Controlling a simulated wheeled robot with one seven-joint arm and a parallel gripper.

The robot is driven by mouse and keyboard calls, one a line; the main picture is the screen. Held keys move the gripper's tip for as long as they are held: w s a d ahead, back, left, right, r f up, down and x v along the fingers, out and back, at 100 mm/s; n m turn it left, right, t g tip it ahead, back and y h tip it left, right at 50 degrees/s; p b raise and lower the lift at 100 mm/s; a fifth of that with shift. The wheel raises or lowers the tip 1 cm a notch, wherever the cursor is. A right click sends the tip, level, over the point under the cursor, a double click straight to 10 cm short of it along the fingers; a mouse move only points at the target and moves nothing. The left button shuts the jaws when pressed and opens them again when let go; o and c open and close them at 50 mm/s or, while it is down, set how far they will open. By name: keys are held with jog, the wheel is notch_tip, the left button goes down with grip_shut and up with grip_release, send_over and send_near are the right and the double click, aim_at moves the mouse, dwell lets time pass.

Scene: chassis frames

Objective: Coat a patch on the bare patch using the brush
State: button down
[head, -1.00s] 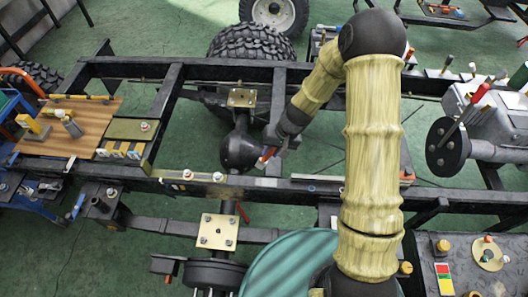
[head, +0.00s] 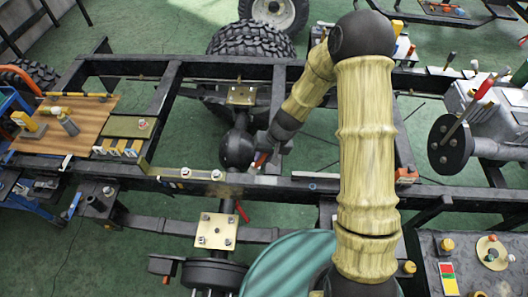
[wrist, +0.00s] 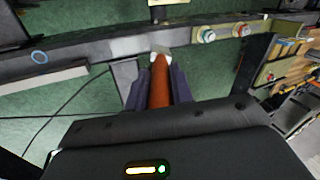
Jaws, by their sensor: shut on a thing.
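My gripper (wrist: 160,88) is shut on the brush (wrist: 161,82), which has an orange-red handle. The brush's pale tip points away from my gripper, at the near edge of the dark chassis rail (wrist: 110,48) in the wrist view. I cannot tell whether the tip touches the rail. In the head view the brush (head: 260,160) shows as a small red piece just behind the near rail, below my dark wrist. A dull brownish area on that rail looks like the bare patch (head: 228,189), just left of the brush; its borders are unclear.
Two bolt-like fittings (head: 186,172) stand on the rail left of the brush. A brass plate (head: 216,231) with bolts lies nearer. A round black axle housing (head: 238,149) is close behind the rail. A pale bar (wrist: 45,78) and a blue ring (wrist: 39,57) lie left in the wrist view.

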jog(key=shift+d+f+b, duration=1.3)
jog(key=shift+d+f, duration=0.6)
jog(key=shift+f, duration=0.35)
jog(key=a+r+p, duration=0.1)
jog(key=r+p, duration=0.1)
jog(key=a+r+p, duration=0.1)
jog(key=r+p, duration=0.1)
jog(key=r, duration=0.1)
jog(key=a+r+p, duration=0.1)
jog(key=r+p, duration=0.1)
jog(key=r, duration=0.1)
jog(key=shift+a+r, duration=0.1)
jog(key=shift+a, duration=0.3)
jog(key=shift+f+b, duration=0.6)
